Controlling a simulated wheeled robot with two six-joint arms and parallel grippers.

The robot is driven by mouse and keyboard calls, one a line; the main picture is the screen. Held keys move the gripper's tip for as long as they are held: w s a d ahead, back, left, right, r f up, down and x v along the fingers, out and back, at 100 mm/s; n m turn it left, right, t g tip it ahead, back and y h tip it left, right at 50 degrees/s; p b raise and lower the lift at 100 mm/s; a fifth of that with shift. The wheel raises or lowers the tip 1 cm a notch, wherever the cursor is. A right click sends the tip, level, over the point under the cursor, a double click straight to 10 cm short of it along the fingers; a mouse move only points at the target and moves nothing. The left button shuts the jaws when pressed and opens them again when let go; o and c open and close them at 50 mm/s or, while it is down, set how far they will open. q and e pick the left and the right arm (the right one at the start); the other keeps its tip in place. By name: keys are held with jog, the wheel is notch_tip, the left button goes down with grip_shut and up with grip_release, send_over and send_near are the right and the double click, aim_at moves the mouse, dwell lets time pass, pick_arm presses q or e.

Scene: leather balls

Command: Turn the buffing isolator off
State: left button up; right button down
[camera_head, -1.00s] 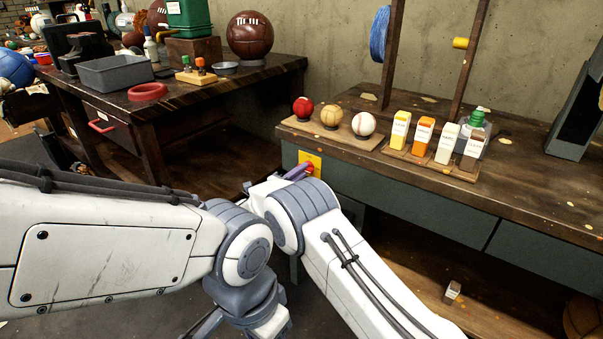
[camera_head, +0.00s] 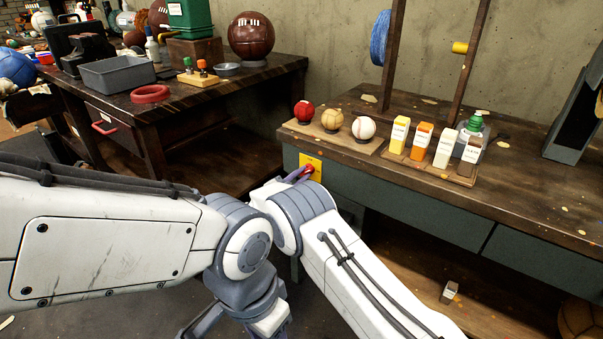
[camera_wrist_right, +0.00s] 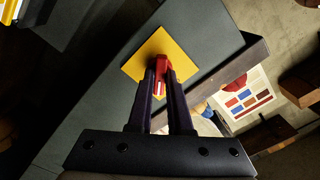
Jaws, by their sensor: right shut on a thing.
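The buffing isolator is a yellow square plate (camera_head: 318,164) with a red handle (camera_head: 309,169) on the grey front of the right bench, near its left end. In the right wrist view the yellow plate (camera_wrist_right: 146,50) lies turned, and the red handle (camera_wrist_right: 161,69) sits between the dark fingers. My right gripper (camera_head: 299,174) is shut on the red handle; the fingers hide part of it. My left gripper (camera_head: 236,324) hangs low at the bottom of the head view, partly cut off, apart from the benches. Its opening is unclear.
On the right bench (camera_head: 540,215) stand a board with three small balls (camera_head: 333,120) and a board with several labelled bottles (camera_head: 447,146), above the isolator. The left bench (camera_head: 215,90) holds a grey bin (camera_head: 117,74) and a red ring (camera_head: 150,94). A small box (camera_head: 449,292) lies on the lower shelf.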

jog(key=n+p, duration=0.1)
jog(key=n, duration=0.4)
jog(key=shift+a+n, duration=0.1)
jog(key=shift+n, duration=0.2)
jog(key=shift+f+n+p, duration=0.1)
jog(key=shift+n+p, duration=0.55)
jog(key=shift+n, duration=1.45)
jog(key=shift+s, duration=0.1)
jog(key=c, duration=0.8)
grip_release()
jog(key=shift+c, duration=0.2)
